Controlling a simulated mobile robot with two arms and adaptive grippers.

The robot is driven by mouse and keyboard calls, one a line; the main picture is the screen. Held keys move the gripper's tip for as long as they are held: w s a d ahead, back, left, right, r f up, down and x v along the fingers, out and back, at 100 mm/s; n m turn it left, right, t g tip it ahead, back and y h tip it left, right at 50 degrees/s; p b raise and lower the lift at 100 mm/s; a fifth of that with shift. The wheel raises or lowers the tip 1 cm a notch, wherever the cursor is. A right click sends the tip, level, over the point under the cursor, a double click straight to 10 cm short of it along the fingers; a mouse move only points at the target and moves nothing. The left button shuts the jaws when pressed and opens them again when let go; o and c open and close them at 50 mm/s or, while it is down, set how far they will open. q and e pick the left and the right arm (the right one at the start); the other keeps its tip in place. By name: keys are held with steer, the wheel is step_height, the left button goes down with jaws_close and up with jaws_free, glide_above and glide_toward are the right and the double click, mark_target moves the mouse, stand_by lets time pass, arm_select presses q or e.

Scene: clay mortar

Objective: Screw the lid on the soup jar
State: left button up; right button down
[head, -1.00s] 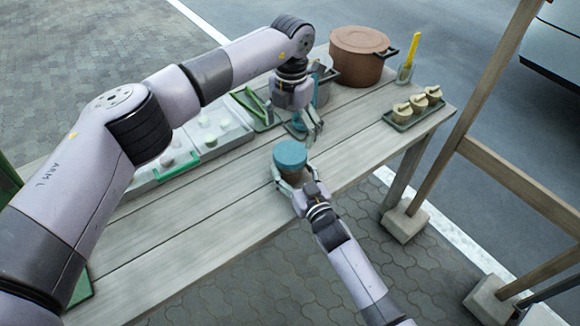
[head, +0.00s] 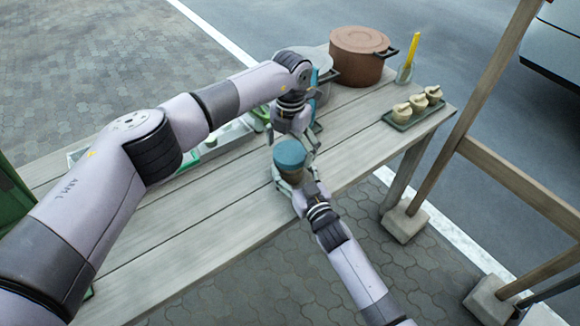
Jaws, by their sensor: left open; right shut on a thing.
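My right gripper (head: 284,182) is shut around the jar's body from the front. My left gripper (head: 296,143) points down with open fingers just above and behind the lid. Its fingers overlap the lid's far edge in the picture, and I cannot tell whether they touch it.
A large brown pot (head: 360,55) stands at the back, with a grey pot beside it partly hidden by my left arm. A tray of small pots (head: 405,118) and a cup with a yellow-handled tool (head: 405,72) are at the right. The table's front right is clear.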

arm_select(q)
steer(key=shift+f, duration=0.55)
steer(key=shift+c, duration=0.5)
steer(key=c, duration=1.1)
steer(key=o, duration=1.3)
steer(key=shift+o, duration=0.2)
step_height(320, 180, up, 12)
